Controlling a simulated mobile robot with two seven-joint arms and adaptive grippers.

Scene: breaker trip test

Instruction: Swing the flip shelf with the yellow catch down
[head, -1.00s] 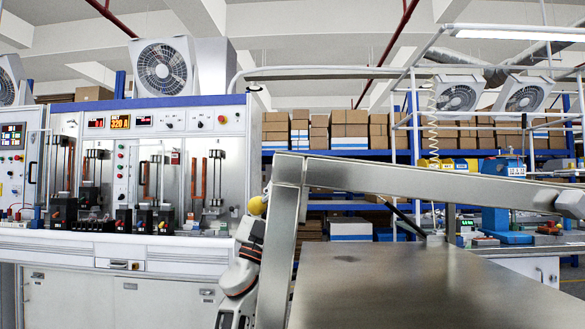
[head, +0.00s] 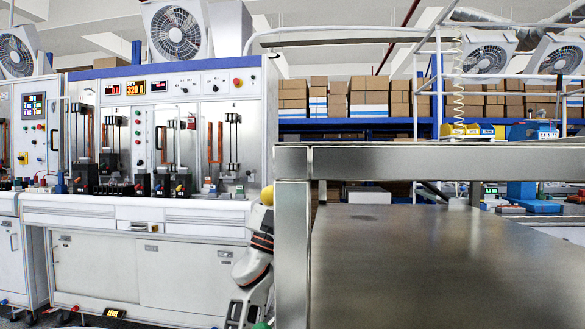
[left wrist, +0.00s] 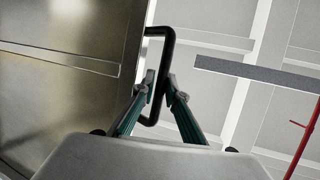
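A brushed-metal panel (head: 440,265) with a thick metal frame (head: 430,160) fills the right of the head view; it looks like the flip shelf, but its hinge is hidden. A round yellow knob, likely the yellow catch (head: 267,196), shows beside the frame's left post. My left arm stands just left of that post; its fingertips are hidden in the head view. In the left wrist view a metal panel (left wrist: 60,85) stands at left with a black loop handle (left wrist: 168,45) beside it. My left gripper (left wrist: 161,82) has its fingers closed around the handle's bar. My right gripper is out of view.
A white test bench (head: 150,150) with several breakers and fans on top stands behind at left. Shelving with cardboard boxes (head: 370,97) stands behind at right. Some floor shows at the lower left.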

